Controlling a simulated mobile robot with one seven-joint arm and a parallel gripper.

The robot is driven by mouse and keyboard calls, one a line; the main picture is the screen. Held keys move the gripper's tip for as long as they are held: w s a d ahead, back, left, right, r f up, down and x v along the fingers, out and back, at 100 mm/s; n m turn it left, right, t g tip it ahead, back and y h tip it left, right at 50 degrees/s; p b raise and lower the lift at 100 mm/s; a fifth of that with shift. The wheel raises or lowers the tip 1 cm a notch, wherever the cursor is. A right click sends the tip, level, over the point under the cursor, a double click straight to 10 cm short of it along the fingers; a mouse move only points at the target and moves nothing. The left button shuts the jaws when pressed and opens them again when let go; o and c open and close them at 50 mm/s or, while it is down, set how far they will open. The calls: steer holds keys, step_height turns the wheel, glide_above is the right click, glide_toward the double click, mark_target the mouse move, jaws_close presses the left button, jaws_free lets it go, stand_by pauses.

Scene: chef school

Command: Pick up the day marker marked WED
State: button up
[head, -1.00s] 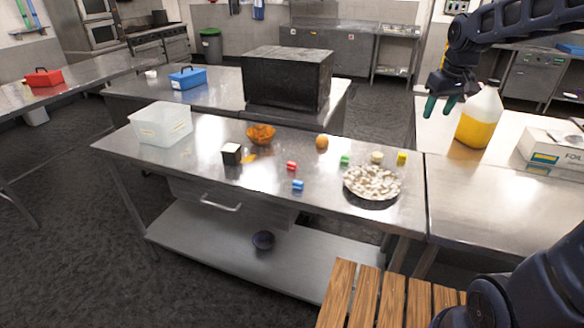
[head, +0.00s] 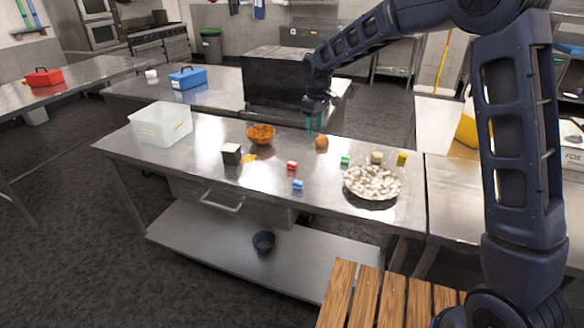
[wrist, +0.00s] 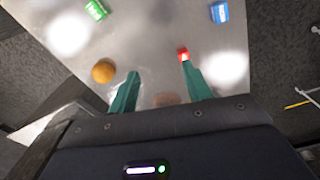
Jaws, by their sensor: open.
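Several small coloured blocks, which may be the day markers, lie on the steel table: a red block (head: 292,166), a blue block (head: 298,185), a green block (head: 345,160) and a yellow block (head: 402,159). No WED lettering is readable on any of them. My gripper (head: 315,126) is open and empty, above the back part of the table near a round orange fruit (head: 321,142). In the wrist view, the red block (wrist: 183,54) shows by the right fingertip of my gripper (wrist: 160,71). The green block (wrist: 96,10) and blue block (wrist: 220,12) are farther up.
A plate of pale pieces (head: 372,196) stands at the right of the table (head: 240,192). A large black box (head: 272,85) stands behind.

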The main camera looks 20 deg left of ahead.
steer(key=n, duration=0.2)
glide_above(292, 163)
step_height(292, 163, down, 5)
step_height(292, 163, down, 11)
steer(key=shift+f, duration=0.1)
steer(key=shift+c, duration=0.2)
steer(key=c, duration=1)
